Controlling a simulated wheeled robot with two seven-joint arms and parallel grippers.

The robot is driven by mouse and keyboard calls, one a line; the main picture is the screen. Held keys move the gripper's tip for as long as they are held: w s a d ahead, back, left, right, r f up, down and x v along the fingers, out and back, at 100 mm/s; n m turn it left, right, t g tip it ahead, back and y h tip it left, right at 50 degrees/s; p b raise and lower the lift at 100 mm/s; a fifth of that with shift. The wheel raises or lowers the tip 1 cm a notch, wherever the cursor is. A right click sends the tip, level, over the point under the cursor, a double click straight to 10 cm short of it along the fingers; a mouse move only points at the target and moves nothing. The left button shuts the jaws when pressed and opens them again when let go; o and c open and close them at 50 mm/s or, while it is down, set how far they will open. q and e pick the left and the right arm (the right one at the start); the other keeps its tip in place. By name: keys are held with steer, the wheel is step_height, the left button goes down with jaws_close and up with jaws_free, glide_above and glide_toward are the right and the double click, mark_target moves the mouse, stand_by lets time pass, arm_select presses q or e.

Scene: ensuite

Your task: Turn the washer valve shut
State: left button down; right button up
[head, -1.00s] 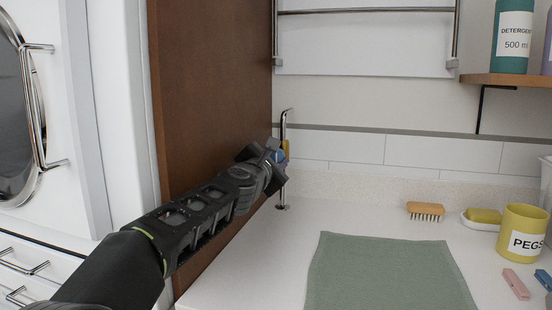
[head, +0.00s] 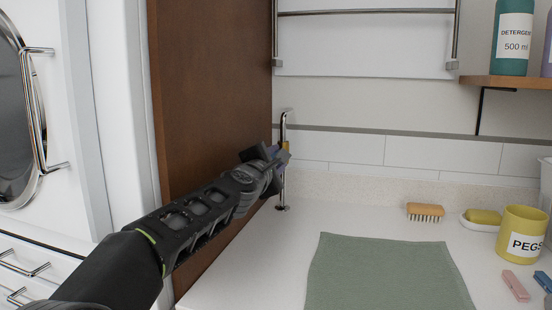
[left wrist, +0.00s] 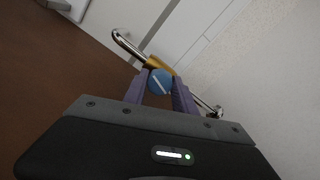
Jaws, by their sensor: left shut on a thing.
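The washer valve is on a thin chrome pipe (head: 282,185) that stands up from the back of the counter beside the brown panel. Its brass body (head: 286,146) shows just behind my left gripper (head: 280,157). In the left wrist view, the valve's round blue knob (left wrist: 159,82) sits between the two purple fingers of my left gripper (left wrist: 160,88), which is shut on it. A white line on the knob slants from upper left to lower right, roughly along the pipe. The brass body (left wrist: 158,65) is behind the knob. My right gripper is not in view.
The brown panel (head: 210,100) stands close along my left arm. A green cloth (head: 385,272) lies on the white counter. A brush (head: 425,211), a yellow sponge on a dish (head: 484,216) and a yellow PEGS cup (head: 522,230) are at the right.

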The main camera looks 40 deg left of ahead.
arm_select(q)
steer(key=shift+f+m+p, duration=0.1)
steer(key=shift+m+p, duration=1.5)
steer(key=shift+m, duration=5.5)
steer(key=c, duration=1)
jaws_free()
steer(key=shift+s, duration=0.15)
steer(key=v, duration=0.7)
steer(key=shift+s+d, duration=0.15)
steer(key=shift+s, duration=0.1)
